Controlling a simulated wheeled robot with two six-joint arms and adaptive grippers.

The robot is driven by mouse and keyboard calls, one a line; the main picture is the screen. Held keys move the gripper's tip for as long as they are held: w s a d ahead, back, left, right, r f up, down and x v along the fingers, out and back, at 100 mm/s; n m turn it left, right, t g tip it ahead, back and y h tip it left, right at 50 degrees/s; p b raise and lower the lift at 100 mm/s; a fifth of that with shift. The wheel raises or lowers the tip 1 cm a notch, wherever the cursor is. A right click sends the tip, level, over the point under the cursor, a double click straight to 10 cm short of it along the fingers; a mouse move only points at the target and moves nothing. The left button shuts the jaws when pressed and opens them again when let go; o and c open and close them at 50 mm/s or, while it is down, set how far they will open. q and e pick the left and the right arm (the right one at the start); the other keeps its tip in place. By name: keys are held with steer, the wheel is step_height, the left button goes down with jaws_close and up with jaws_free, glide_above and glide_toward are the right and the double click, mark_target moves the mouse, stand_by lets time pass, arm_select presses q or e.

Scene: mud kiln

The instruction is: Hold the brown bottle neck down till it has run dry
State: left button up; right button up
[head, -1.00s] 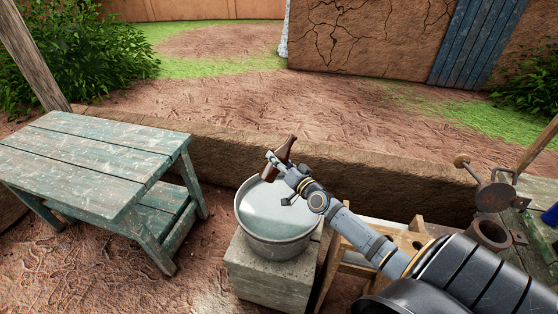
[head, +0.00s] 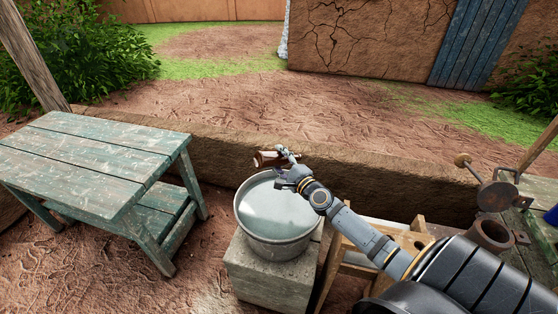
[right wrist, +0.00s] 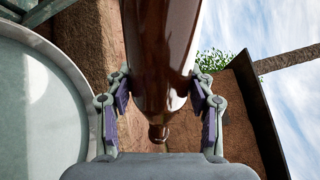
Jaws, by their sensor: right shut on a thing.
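The brown bottle (head: 267,158) is held in my right gripper (head: 284,158) above the far rim of the metal tub (head: 243,217). It lies close to level, its wide end to the left; the gripper partly hides the other end. In the right wrist view the glossy brown bottle (right wrist: 160,60) passes between the two fingers of my right gripper (right wrist: 160,100), its narrow neck end near the palm. I see no liquid running from it. The tub holds a pale, smooth surface. My left gripper is out of view.
The tub stands on a grey block (head: 270,275). A worn green bench (head: 90,160) is at the left, a wooden stand (head: 350,262) at the right. A low mud wall (head: 390,175) runs behind. Rusty metal parts (head: 492,235) sit at the far right.

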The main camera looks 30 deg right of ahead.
steer(key=shift+m, duration=0.5)
steer(key=m, duration=0.4)
steer(key=shift+b, duration=0.3)
steer(key=m, duration=0.3)
steer(key=shift+m, duration=0.4)
stand_by(3.3)
